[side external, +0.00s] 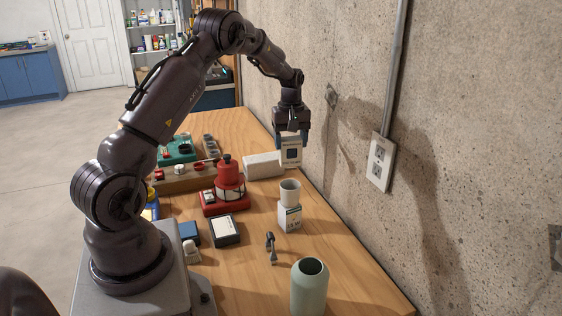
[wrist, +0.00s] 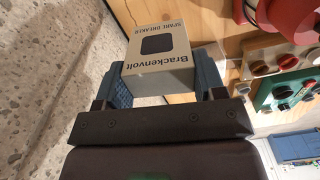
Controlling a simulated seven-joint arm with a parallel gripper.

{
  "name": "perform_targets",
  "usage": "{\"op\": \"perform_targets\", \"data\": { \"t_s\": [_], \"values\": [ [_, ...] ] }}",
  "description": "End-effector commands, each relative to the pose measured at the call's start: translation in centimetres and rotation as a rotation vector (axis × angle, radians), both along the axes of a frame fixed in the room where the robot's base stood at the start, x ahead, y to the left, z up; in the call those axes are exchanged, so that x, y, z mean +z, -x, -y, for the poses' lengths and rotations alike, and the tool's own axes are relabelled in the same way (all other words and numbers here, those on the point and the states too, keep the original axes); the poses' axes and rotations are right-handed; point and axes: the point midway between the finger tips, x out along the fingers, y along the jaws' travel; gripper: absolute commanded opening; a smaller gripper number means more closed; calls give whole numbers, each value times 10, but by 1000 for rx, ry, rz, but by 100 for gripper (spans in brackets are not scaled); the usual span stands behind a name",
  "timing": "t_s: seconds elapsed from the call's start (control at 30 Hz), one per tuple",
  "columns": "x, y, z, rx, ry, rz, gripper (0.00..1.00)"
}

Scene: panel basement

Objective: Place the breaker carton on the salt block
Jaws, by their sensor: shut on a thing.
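The breaker carton (side external: 291,152) is a small pale box with a dark square on its face. In the wrist view the carton (wrist: 157,60) shows the words "Brackenvolt" and "Spare Breaker". My gripper (side external: 291,136) is shut on it, with one finger on each side, and points down near the concrete wall. The salt block (side external: 263,166) is a long whitish block lying on the table. In the side view the carton appears at the block's right end, upright; the gap between them is hard to judge. I cannot make out the block clearly in the wrist view.
A red device (side external: 230,180) stands in front of the block. A white cup (side external: 290,191) sits on a small box (side external: 289,217). A mint bottle (side external: 309,288) stands at the near edge. A green tray (side external: 178,151) lies left. The wall with its outlet plate (side external: 380,160) bounds the right.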

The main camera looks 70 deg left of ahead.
Motion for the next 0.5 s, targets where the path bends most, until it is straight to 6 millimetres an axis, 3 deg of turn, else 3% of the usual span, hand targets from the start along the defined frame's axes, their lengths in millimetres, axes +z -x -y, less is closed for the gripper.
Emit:
{"op": "perform_targets", "data": {
  "t_s": [0.1, 0.3, 0.4, 0.5],
  "values": [
    [34, 27, -24, 70, -4, 4, 37],
    [80, 99, -46, 170, -3, 5, 37],
    [91, 129, -44, 194, -1, 2, 37],
    [91, 143, -38, 188, 1, 1, 37]
  ]
}}
